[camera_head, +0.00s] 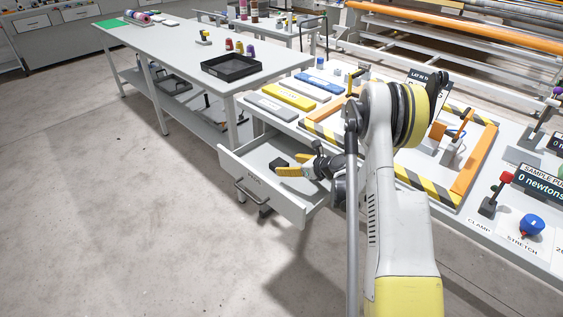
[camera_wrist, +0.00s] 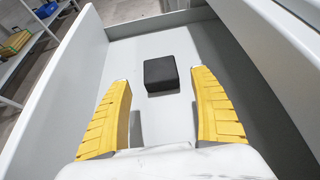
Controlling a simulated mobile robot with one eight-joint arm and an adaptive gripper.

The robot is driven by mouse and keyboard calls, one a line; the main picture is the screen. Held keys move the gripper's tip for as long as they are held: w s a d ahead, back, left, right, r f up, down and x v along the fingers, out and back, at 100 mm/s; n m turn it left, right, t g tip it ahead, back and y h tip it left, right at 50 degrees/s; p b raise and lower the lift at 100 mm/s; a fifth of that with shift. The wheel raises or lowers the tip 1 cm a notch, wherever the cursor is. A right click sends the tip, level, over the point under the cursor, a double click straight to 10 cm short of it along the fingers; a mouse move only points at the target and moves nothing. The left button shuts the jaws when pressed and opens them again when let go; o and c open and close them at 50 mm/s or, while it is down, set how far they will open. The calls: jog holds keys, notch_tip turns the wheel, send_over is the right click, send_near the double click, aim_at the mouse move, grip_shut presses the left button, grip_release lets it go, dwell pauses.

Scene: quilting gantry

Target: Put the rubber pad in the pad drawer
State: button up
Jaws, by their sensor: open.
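The rubber pad (camera_wrist: 161,73) is a small black block. In the wrist view it lies on the floor of the open drawer, beyond and between my fingertips, with none of its sides touched by a finger. The pad drawer (camera_head: 262,204) is light grey, pulled out from the bench, with a label on its front and a handle below. In the head view the pad (camera_head: 280,163) shows inside the drawer beside my yellow fingers. My gripper (camera_wrist: 160,85) is open and empty, its fingers reaching into the drawer; in the head view my gripper (camera_head: 290,167) is partly hidden by my arm.
The bench top above the drawer holds grey, yellow and blue slabs (camera_head: 290,95) and a striped frame (camera_head: 430,185). Drawer walls stand close on both sides of my gripper. A white table with a black tray (camera_head: 231,67) stands behind left. The floor at left is clear.

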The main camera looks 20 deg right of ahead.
jog(key=p+v, duration=0.1)
jog(key=v, duration=0.4)
jog(key=shift+s+r, duration=0.15)
jog(key=shift+s, duration=0.05)
jog(key=s+a+r+n+g+h, duration=0.1)
jog(key=s+a+r+n+g, duration=0.1)
jog(key=s+a+r+n, duration=0.4)
jog(key=s+a+r+n+g, duration=0.1)
jog(key=s+a+r+n, duration=0.1)
jog(key=a+r+n, duration=0.75)
jog(key=s+a+r+n+h, duration=0.1)
jog(key=s+a+r+n, duration=0.1)
jog(key=s+n, duration=0.6)
jog(key=s+a+r+n+g+h, duration=0.1)
jog(key=s+a+r+n+h, duration=0.1)
jog(key=s+n, duration=0.6)
jog(key=s+a+r, duration=0.1)
jog(key=s+r, duration=0.1)
jog(key=s, duration=0.4)
jog(key=shift+s+a+r, duration=0.15)
jog(key=shift+s+r, duration=0.15)
jog(key=shift+s, duration=0.1)
jog(key=shift+n, duration=0.25)
